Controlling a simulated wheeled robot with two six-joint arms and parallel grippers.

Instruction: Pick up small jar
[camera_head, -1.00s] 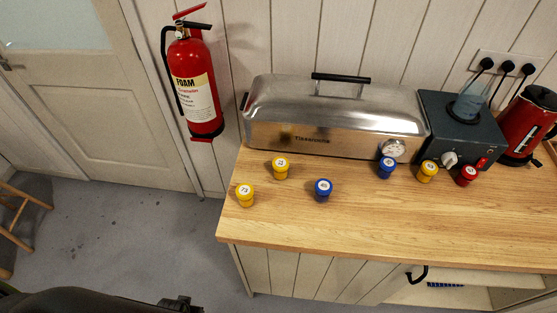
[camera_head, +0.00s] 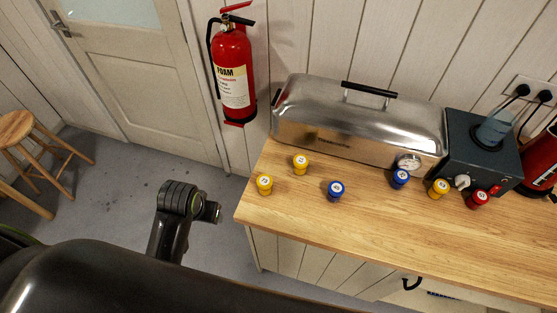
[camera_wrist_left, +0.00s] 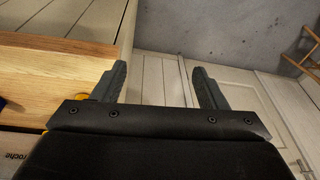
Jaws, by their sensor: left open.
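Several small jars with coloured bodies and white-labelled lids stand upright on the wooden counter (camera_head: 330,225). Two yellow jars, one in front (camera_head: 265,184) and one behind (camera_head: 301,164), are at the left end, with a blue jar (camera_head: 336,190) to their right. Another blue jar (camera_head: 400,178), a yellow jar (camera_head: 438,187) and a red jar (camera_head: 477,198) stand further right. My left gripper (camera_wrist_left: 160,82) is open and empty in the wrist view. My right gripper is not seen.
A long metal steamer box (camera_head: 360,125) and a dark unit (camera_head: 485,150) stand behind the jars. A red fire extinguisher (camera_head: 234,75) hangs on the wall. A wooden stool (camera_head: 30,150) stands at far left. The counter front is clear.

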